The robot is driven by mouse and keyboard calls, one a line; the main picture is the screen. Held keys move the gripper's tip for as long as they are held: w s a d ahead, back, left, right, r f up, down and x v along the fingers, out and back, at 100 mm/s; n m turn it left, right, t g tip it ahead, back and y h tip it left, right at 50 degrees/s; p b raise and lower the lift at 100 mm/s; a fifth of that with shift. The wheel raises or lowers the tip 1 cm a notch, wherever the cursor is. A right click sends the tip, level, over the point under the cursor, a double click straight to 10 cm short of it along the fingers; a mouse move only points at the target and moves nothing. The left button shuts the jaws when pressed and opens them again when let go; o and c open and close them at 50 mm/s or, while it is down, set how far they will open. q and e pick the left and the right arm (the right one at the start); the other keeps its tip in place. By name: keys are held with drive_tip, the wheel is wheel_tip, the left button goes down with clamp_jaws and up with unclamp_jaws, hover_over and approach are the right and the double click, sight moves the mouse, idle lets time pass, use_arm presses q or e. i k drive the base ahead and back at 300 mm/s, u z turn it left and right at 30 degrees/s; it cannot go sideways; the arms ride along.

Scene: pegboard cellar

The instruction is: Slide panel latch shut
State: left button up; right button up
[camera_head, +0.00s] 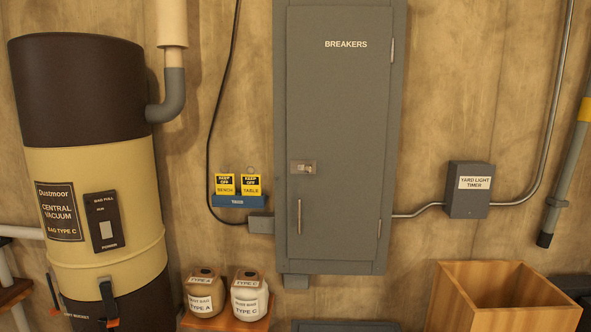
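A tall grey breaker panel (340,120), lettered BREAKERS, hangs upright on the wall in the middle of the head view. Its door looks closed, lying flat in its frame, with hinges on the right edge. The panel latch (303,168) is a small metal plate with a slider at the door's left edge. The slider's knob looks right of the plate's middle; it is too small to tell its exact position. A thin vertical handle (299,216) is below the latch. Neither of my grippers is in view.
A brown and cream central vacuum (95,195) stands at left. A blue tag rack (238,201) holds two yellow tags. Two bag jars (249,295) sit on a small wooden shelf below. A timer box (468,205) and an open wooden bin (485,300) are at right.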

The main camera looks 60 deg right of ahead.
sight(308, 168)
drive_tip(key=z, duration=1.7)
